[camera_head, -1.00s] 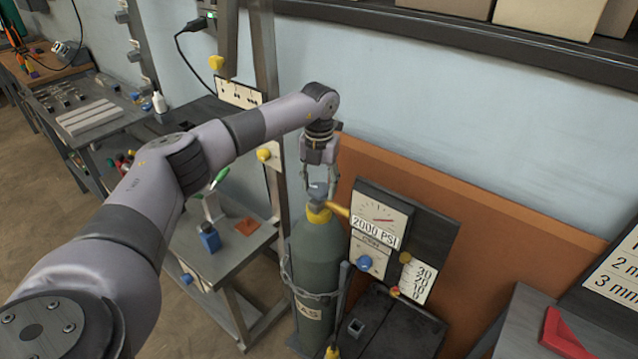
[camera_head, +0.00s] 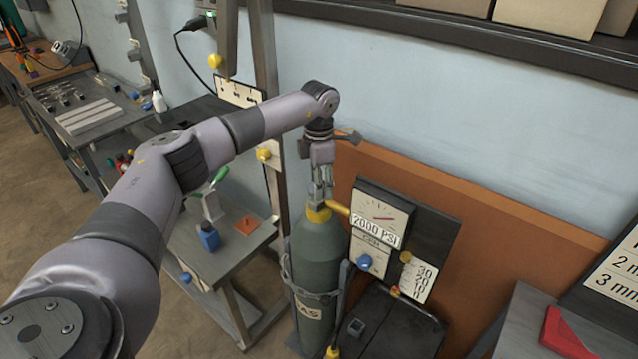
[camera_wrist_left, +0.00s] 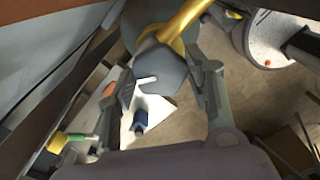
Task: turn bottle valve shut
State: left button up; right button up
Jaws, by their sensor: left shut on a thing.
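The green gas bottle (camera_head: 318,250) stands upright on a cart, with a chain around it. Its yellow neck (camera_head: 318,214) carries the valve, with a brass pipe (camera_head: 337,208) running to the gauge panel. My left gripper (camera_head: 319,195) points down over the bottle top and is shut on the valve knob, which its fingers mostly hide in the head view. In the left wrist view the grey-blue valve knob (camera_wrist_left: 162,72), with a white mark, sits between the fingers of my left gripper (camera_wrist_left: 168,92). My right gripper is in neither view.
The gauge panel (camera_head: 432,222) reading 2000 PSI stands right of the bottle, before an orange-brown board (camera_head: 480,225). A metal post (camera_head: 267,100) rises behind my left arm.

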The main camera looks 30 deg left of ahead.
pick_arm(q)
jog(key=m, duration=0.5)
jog(key=shift+m, duration=0.3)
jog(key=m+b, duration=0.1)
jog(key=m, duration=0.4)
jog(key=shift+m, duration=0.3)
jog(key=o, duration=1.2)
jog(key=shift+c, duration=0.2)
notch_tip(320, 180, up, 12)
dwell(0.3)
